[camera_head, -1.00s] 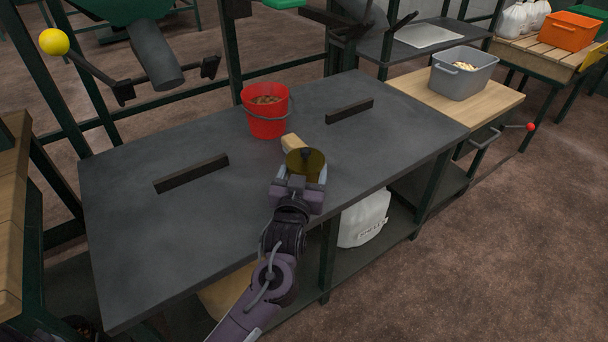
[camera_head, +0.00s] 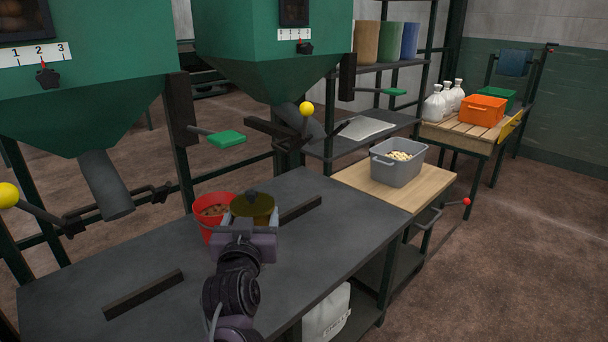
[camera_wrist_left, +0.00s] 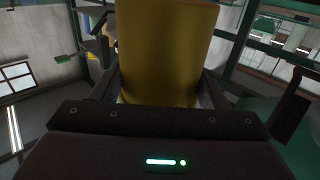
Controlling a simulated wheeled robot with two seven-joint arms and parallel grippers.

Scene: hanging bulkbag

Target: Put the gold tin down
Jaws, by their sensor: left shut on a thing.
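The gold tin (camera_head: 252,209) is in my left gripper (camera_head: 250,225), over the dark grey table (camera_head: 190,265) in the head view. In the left wrist view the tin (camera_wrist_left: 165,50) fills the space between the fingers. The left gripper is shut on it. From the head view the tin overlaps the right side of the red bucket (camera_head: 211,213). I cannot tell its exact height above the table. My right gripper is not in view.
Dark bars (camera_head: 145,294) lie on the table. A grey bin (camera_head: 398,163) with pale contents stands on a wooden top (camera_head: 430,185) to the right. Green hoppers (camera_head: 270,40) with levers hang behind. The table's left part is mostly clear.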

